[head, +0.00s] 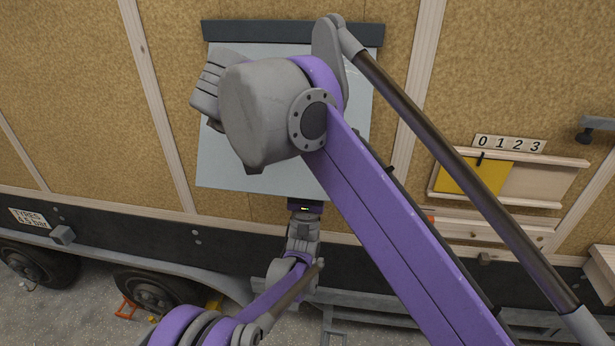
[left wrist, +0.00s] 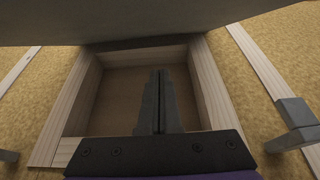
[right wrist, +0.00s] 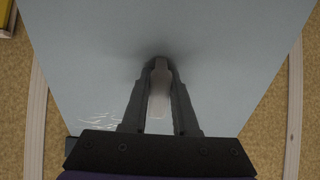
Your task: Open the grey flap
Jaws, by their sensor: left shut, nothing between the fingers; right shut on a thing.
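The grey flap (head: 240,170) hangs from a dark bar (head: 230,32) along its top edge on the trailer wall. In the left wrist view the underside of the flap (left wrist: 140,22) spans the top, standing out from a wood-framed opening (left wrist: 82,95). My left gripper (left wrist: 160,75) is shut and empty, pointing up into that opening below the flap. Its fingers are hidden in the head view. My right gripper (right wrist: 160,65) is shut on a pale handle (right wrist: 160,95) at the flap's light outer face. In the head view my right arm hides this grip.
Small grey brackets (left wrist: 295,122) sit beside the opening. Right of the flap are a number strip (head: 508,144) and a wooden shelf (head: 500,201) with a yellow card (head: 468,175). Trailer wheels (head: 150,292) are below. My right arm crosses in front of the flap.

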